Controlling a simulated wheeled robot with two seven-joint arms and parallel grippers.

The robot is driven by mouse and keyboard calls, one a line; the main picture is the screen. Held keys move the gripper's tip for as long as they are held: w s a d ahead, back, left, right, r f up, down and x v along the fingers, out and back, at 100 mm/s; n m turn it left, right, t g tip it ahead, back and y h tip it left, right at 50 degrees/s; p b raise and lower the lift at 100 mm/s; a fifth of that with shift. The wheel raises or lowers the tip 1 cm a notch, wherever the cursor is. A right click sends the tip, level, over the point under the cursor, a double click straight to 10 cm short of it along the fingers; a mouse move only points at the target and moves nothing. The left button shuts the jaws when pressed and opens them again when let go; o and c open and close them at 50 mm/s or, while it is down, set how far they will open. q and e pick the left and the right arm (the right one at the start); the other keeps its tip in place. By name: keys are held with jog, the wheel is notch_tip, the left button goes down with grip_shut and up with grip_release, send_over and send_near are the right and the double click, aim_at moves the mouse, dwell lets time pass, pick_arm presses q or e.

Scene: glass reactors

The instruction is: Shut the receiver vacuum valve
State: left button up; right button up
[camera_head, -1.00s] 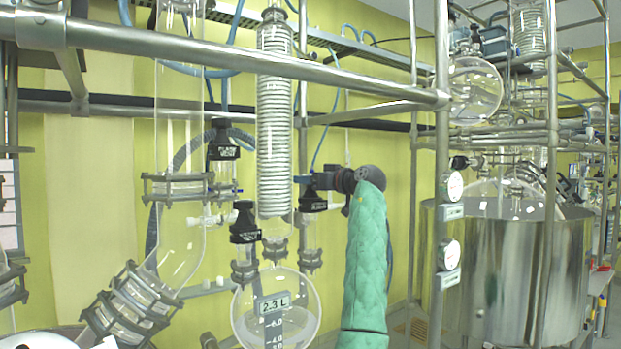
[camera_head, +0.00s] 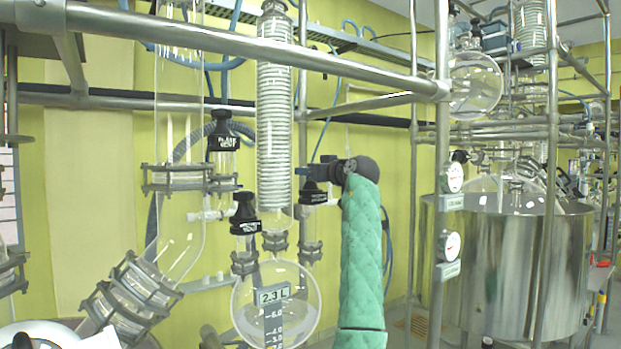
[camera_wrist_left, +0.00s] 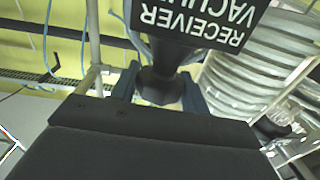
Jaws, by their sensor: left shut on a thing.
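The receiver vacuum valve has a black handle (camera_head: 313,193) on a glass neck, to the right of the coiled condenser and above the round receiver flask (camera_head: 276,318). In the left wrist view its label (camera_wrist_left: 195,20) reads "RECEIVER VACUUM" upside down, and its black knob (camera_wrist_left: 160,88) sits between the fingers. My left gripper (camera_head: 318,172), on the green-sleeved arm, reaches it from the right. It is shut on the valve; its fingertips also show in the wrist view (camera_wrist_left: 160,93). The valve's inner position cannot be told. My right gripper is not in view.
The coiled glass condenser (camera_head: 274,120) stands close left of the valve. Another black-handled valve (camera_head: 244,213) is left of the flask neck. A steel rail (camera_head: 250,43) crosses above, and an upright post (camera_head: 441,150) stands right of my arm.

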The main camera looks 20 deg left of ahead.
pick_arm(q)
jog(key=shift+f+m+t+h, duration=0.1)
jog(key=shift+m+t+h, duration=0.3)
jog(key=shift+t, duration=0.1)
jog(key=shift+m+t+h, duration=1.1)
jog(key=shift+t+h, duration=0.1)
jog(key=shift+m+t+h, duration=1.1)
jog(key=shift+m+h, duration=0.2)
jog(key=shift+h, duration=0.4)
jog(key=o, duration=0.8)
jog(key=shift+c, duration=0.2)
